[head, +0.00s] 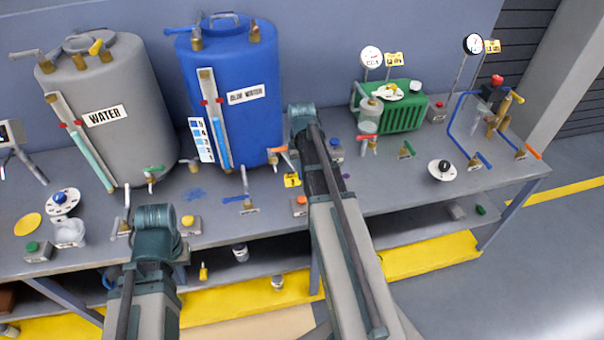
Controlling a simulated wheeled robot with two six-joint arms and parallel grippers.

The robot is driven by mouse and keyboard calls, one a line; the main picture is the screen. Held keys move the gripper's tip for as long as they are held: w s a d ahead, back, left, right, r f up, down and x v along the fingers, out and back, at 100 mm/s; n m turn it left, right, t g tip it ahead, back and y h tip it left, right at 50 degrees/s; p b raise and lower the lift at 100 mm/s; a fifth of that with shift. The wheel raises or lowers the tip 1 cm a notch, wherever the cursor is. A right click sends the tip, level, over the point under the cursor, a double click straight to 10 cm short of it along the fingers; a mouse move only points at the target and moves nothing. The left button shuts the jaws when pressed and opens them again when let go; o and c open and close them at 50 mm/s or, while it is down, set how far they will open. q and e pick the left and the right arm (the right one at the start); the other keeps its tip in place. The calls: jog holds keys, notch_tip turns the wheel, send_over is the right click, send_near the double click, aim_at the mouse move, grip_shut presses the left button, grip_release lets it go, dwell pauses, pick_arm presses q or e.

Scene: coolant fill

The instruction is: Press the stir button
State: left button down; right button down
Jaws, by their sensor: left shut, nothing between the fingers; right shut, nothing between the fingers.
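Several push buttons show on the grey bench, but no readable label tells which one is the stir button. A yellow button (188,221) sits on a grey box just right of my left gripper (155,219). An orange-red button (300,201) is left of my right forearm, and a blue button (336,145) is to its right. A green button (33,247) is at the front left. My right gripper (302,112) is further back, beside the blue tank. Both grippers are shut and empty; their fingertips are not clearly visible, and I cannot tell whether they touch anything.
A grey WATER tank (140,120) and a blue tank (262,120) stand at the back left. A green machine (405,112), gauges and valves stand to the right. A white dial with a black knob (442,170) lies near the front edge. Bare bench (385,182) shows right of my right arm.

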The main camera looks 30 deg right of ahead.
aim_at(302, 199)
notch_tip(302, 199, down, 10)
jog(key=b, duration=0.9)
jog(key=shift+f, duration=0.15)
